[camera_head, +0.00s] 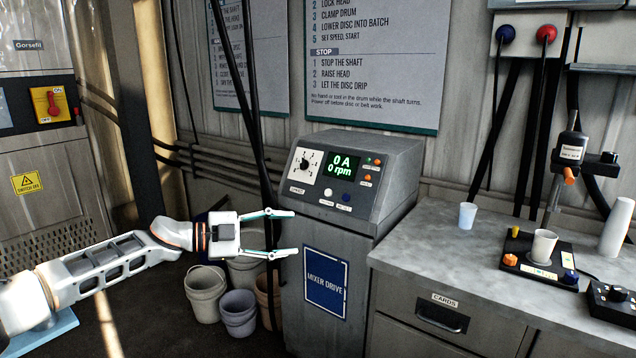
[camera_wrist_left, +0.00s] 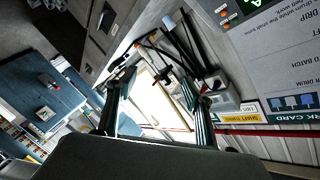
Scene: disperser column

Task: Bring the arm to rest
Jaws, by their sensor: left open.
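My left arm (camera_head: 125,262) comes in from the left in the head view, stretched out to the right. Its gripper (camera_head: 283,234) is open, with two fingers apart and nothing between them. It is in the air in front of the grey mixer drive cabinet (camera_head: 292,285), left of its control panel; I cannot tell whether it touches the cabinet. In the left wrist view the two fingers (camera_wrist_left: 155,115) also stand apart with a clear gap. My right gripper is not in view.
The mixer drive panel display (camera_head: 342,164) reads 0 A and 0 rpm. Several buckets (camera_head: 238,312) stand on the floor below the gripper. A grey counter (camera_head: 440,245) at the right holds a cup (camera_head: 467,215), a small scale-like device (camera_head: 538,262) and a control box (camera_head: 612,300).

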